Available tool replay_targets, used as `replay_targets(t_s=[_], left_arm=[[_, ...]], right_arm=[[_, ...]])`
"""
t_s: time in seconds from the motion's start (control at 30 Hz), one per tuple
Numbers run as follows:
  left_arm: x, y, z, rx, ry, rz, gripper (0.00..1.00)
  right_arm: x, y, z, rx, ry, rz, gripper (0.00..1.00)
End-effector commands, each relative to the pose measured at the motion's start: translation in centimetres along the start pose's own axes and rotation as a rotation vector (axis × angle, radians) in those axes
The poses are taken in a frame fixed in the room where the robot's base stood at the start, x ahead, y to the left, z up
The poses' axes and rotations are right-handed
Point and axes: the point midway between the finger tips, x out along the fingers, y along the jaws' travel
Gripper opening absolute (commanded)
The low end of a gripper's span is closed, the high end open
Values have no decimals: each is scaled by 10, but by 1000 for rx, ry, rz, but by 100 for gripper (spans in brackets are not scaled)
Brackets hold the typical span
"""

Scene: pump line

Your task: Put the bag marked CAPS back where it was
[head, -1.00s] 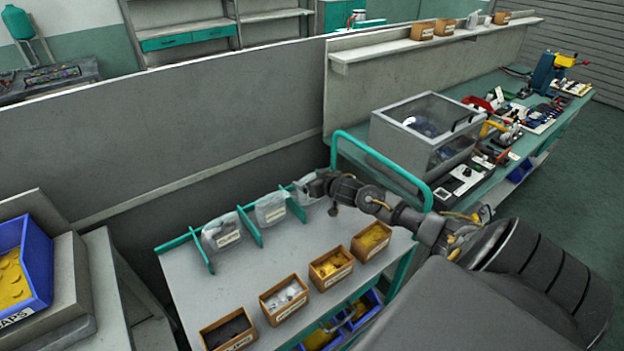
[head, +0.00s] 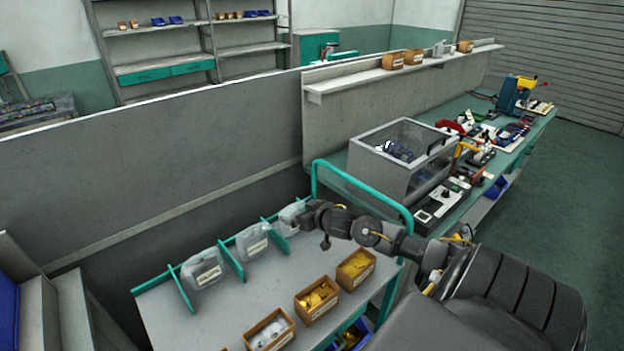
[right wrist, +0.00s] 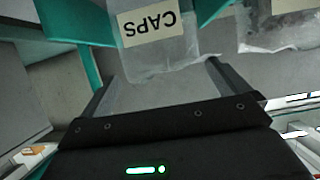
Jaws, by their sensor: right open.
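The bag marked CAPS (right wrist: 155,40) is a clear bag with a cream label, upside down in the right wrist view. It sits beside a teal divider, and its lower part reaches between the open fingers of my right gripper (right wrist: 160,75). In the head view this bag (head: 289,217) is the rightmost of three in the divided rack at the back of the cart, partly hidden by my right gripper (head: 306,218). I cannot tell whether the fingers touch it. My left gripper is not in view.
Two more clear bags (head: 202,268) (head: 252,242) stand in the other rack slots between teal dividers (head: 231,258). Small brown boxes (head: 317,300) line the cart's front edge. A teal rail (head: 350,178) rises at the cart's right end. The cart top (head: 240,298) is bare between bags and boxes.

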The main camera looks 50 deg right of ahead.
Motion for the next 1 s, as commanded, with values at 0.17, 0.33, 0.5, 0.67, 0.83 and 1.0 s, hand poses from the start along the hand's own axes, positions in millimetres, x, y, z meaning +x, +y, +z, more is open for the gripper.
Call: replay_targets(t_s=[0.17,0.33,0.5,0.67,0.83,1.0], left_arm=[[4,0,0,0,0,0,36],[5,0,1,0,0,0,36],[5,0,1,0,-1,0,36],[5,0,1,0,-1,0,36],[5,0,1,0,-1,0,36],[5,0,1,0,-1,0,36]], right_arm=[[-36,0,2,-3,-3,-2,100],[-60,0,2,-2,-2,-1,100],[-73,0,0,0,0,-1,100],[-76,0,0,0,0,0,100],[-75,0,0,0,0,0,100],[-75,0,0,0,0,0,100]])
